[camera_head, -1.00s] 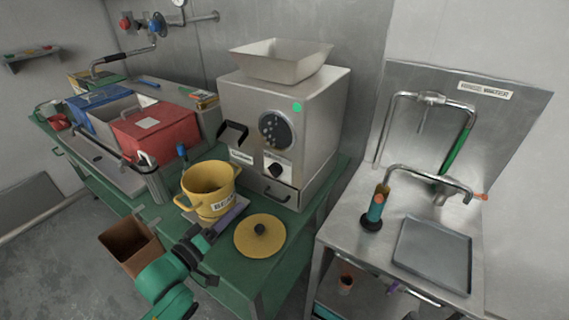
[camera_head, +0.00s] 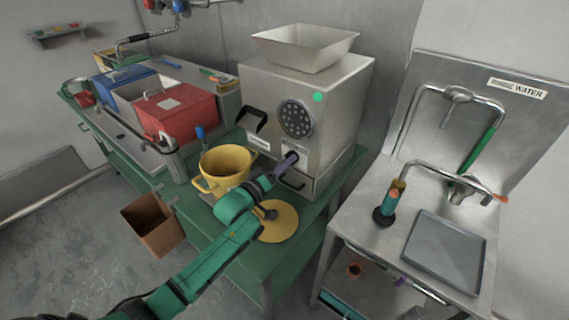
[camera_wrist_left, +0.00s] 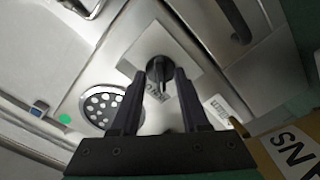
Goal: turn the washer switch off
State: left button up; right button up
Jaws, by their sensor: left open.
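A steel grinder-like machine (camera_head: 335,125) stands on the green table, with a round perforated disc and a green dot on its front. In the left wrist view its black rotary knob (camera_wrist_left: 155,73) sits on a pale plate (camera_wrist_left: 183,52) with partly hidden lettering. My left gripper (camera_head: 290,162) reaches that plate and covers the knob in the head view. In the left wrist view the open gripper (camera_wrist_left: 168,70) has its fingertips around or just in front of the knob; contact cannot be told. My right gripper is not in view.
A yellow pot (camera_head: 226,165) and its yellow lid (camera_head: 275,226) lie close to my left arm. A red box (camera_head: 180,112) stands left. At right is a steel sink table with a tray (camera_head: 445,250), a brush-like tool (camera_head: 386,207) and a tap.

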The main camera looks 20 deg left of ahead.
pick_arm(q)
jog(key=shift+c, duration=0.6)
grip_shut()
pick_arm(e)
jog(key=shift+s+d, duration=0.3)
pick_arm(q)
jog(key=shift+m, duration=0.3)
jog(key=m, duration=0.9)
jog(key=shift+f, duration=0.1)
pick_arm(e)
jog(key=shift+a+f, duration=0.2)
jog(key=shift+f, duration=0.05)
pick_arm(q)
jog(key=shift+m, duration=0.3)
jog(key=shift+o, duration=0.6)
grip_release()
